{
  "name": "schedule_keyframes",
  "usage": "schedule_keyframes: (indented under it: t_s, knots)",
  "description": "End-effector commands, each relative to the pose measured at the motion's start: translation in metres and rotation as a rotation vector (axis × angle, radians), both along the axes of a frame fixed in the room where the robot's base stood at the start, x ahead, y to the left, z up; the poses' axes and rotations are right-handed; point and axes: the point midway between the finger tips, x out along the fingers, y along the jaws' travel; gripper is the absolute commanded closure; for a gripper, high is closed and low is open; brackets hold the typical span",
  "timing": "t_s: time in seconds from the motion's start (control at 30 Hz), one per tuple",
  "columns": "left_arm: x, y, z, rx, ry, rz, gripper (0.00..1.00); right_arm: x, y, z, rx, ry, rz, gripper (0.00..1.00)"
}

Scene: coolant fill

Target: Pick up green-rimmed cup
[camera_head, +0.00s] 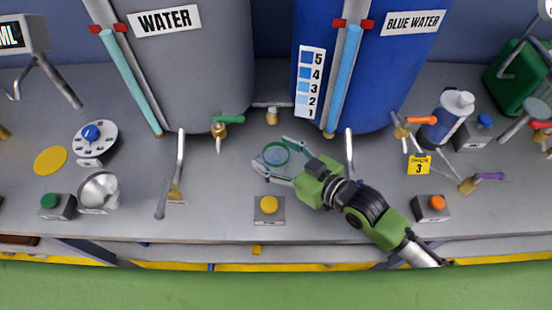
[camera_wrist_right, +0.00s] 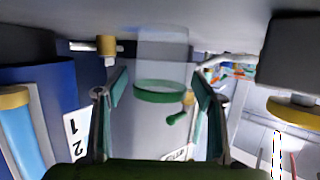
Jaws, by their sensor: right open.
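The green-rimmed cup (camera_head: 276,153) is a small clear cup standing on the grey bench, in front of and between the two tanks. My right gripper (camera_head: 268,152) reaches in from the right and is open. Its two fingers lie on either side of the cup. In the right wrist view the cup (camera_wrist_right: 160,93) shows between the spread fingers (camera_wrist_right: 160,80), with gaps to both. I cannot tell whether either finger touches it. My left gripper is out of view.
The grey WATER tank (camera_head: 195,75) and the BLUE WATER tank (camera_head: 385,80) stand behind the cup. A yellow-button box (camera_head: 269,208) sits in front. A funnel (camera_head: 99,190) is farther left. The bench just left of the cup is clear.

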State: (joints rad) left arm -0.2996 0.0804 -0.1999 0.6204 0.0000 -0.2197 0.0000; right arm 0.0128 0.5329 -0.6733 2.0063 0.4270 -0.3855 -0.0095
Motion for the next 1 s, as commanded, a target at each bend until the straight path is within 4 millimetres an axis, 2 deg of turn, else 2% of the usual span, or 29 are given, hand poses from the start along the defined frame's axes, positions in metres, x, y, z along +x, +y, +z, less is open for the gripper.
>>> schedule_keyframes:
  t_s: [0.07,0.23,0.57,0.73,0.9,1.0]
  knots:
    - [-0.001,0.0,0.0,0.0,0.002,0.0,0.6,0.0,0.0,0.0,0.0,0.0,0.0,0.37]
    - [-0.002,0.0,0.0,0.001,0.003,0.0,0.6,0.0,0.0,0.0,0.0,0.0,0.0,0.79]
    - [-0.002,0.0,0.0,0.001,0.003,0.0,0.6,0.0,0.0,0.001,0.001,-0.001,0.0,0.79]
    - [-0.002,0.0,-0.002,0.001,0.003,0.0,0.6,0.0,0.0,0.009,0.002,-0.002,0.0,0.79]
    - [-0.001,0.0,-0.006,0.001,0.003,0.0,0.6,-0.001,0.001,0.036,0.004,-0.006,0.003,0.79]
    - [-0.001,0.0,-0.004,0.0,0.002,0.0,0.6,-0.02,0.005,0.057,0.006,-0.003,0.003,0.79]
